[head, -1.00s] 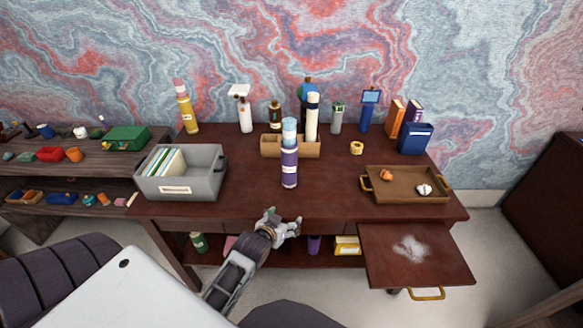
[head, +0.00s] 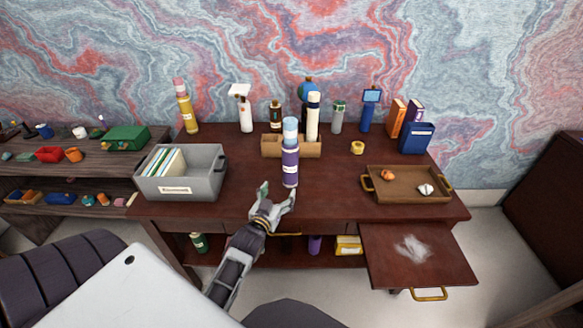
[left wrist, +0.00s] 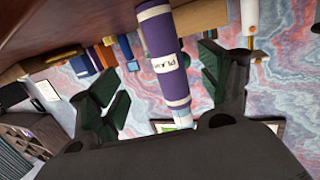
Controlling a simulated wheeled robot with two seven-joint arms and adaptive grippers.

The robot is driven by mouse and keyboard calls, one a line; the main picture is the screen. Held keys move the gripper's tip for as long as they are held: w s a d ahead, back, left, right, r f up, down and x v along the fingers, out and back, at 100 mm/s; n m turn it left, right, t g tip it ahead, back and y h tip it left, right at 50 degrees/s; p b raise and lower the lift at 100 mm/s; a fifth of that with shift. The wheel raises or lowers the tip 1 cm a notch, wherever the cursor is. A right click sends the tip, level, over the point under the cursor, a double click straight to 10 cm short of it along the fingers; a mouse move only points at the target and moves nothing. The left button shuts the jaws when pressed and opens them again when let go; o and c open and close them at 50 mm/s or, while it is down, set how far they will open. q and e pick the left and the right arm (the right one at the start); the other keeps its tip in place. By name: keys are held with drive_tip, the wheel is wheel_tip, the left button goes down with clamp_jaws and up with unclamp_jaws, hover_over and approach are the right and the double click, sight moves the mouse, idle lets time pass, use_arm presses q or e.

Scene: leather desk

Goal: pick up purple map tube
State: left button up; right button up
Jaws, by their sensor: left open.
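The purple map tube (head: 290,165) stands upright on the desk, with a white label and a pale blue and white top. My left gripper (head: 276,192) is open at the front of the desk, just in front of the tube and a little to its left, not holding it. In the left wrist view the purple map tube (left wrist: 163,62) shows beyond and between the spread fingers of the left gripper (left wrist: 165,100). I cannot tell from this view how near the fingers are to it. My right gripper is not in view.
A grey file bin (head: 205,182) is at left, a brown tray (head: 385,190) at right. A drawer (head: 435,265) is pulled out at the front right.

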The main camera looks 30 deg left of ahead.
sight(286, 168)
use_arm(q)
drive_tip(key=shift+w+a+r+t, duration=0.1)
drive_tip(key=shift+a+r+t, duration=0.2)
drive_tip(key=shift+r+t, duration=0.15)
drive_tip(key=shift+w+a+r+t, duration=0.1)
drive_tip(key=shift+a+r+t, duration=0.25)
drive_tip(key=shift+r, duration=0.2)
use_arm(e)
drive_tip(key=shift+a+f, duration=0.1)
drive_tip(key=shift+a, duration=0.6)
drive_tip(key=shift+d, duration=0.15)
use_arm(q)
drive_tip(key=shift+x, duration=4.05)
drive_tip(key=shift+w+a, duration=0.1)
drive_tip(key=shift+w, duration=0.15)
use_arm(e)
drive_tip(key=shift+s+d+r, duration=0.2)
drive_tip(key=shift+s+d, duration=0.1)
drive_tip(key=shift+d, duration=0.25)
